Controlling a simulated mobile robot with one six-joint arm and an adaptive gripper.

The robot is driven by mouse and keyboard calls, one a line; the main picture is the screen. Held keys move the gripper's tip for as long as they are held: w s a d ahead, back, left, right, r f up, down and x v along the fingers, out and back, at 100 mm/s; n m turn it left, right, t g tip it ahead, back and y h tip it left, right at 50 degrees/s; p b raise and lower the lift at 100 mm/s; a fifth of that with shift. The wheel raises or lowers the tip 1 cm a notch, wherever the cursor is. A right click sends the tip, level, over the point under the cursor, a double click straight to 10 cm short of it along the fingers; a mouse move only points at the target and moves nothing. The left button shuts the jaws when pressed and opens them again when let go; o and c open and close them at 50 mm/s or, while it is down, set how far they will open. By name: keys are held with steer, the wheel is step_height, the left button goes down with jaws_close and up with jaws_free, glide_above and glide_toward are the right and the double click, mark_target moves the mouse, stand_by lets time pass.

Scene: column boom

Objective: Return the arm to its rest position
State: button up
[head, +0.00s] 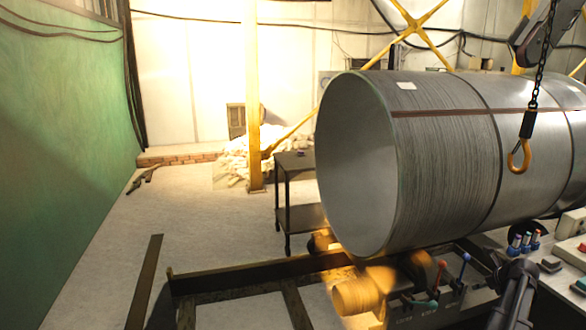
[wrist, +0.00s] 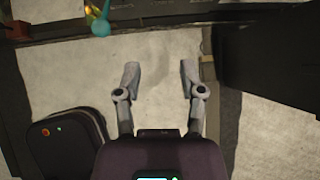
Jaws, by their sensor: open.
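My gripper (wrist: 160,78) is open in the wrist view. Nothing is held. In the head view a dark jointed part (head: 515,285) shows at the lower right, in front of the control bench; I cannot tell for certain whether it is my gripper.
A large metal cylinder (head: 440,150) lies on rollers (head: 357,296). A yellow hook (head: 518,156) hangs on a chain before it. Levers (head: 440,272) and a control bench (head: 560,285) stand at lower right. A teal knob (wrist: 100,27) shows beyond my fingers.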

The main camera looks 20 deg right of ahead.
steer(key=w+a+n+g+y+p, duration=0.1)
steer(key=w+a+n, duration=0.55)
steer(key=a, duration=0.55)
steer(key=w+a+n+g+y, duration=0.1)
steer(key=w+a+n, duration=0.55)
steer(key=a, duration=0.65)
steer(key=w+a+n+g+y+p, duration=0.15)
steer(key=w+a+n, duration=0.45)
steer(key=a, duration=0.6)
steer(key=s+a+n+g+p, duration=0.1)
steer(key=s+a+n+g, duration=0.1)
steer(key=a+n, duration=0.7)
steer(key=s+a+n+g+h+p, duration=0.1)
steer(key=s+a+n, duration=0.2)
steer(key=a+n, duration=0.7)
steer(key=shift+s+a+r+g, duration=0.25)
steer(key=shift+s+a+g, duration=0.1)
steer(key=shift+a, duration=7.5)
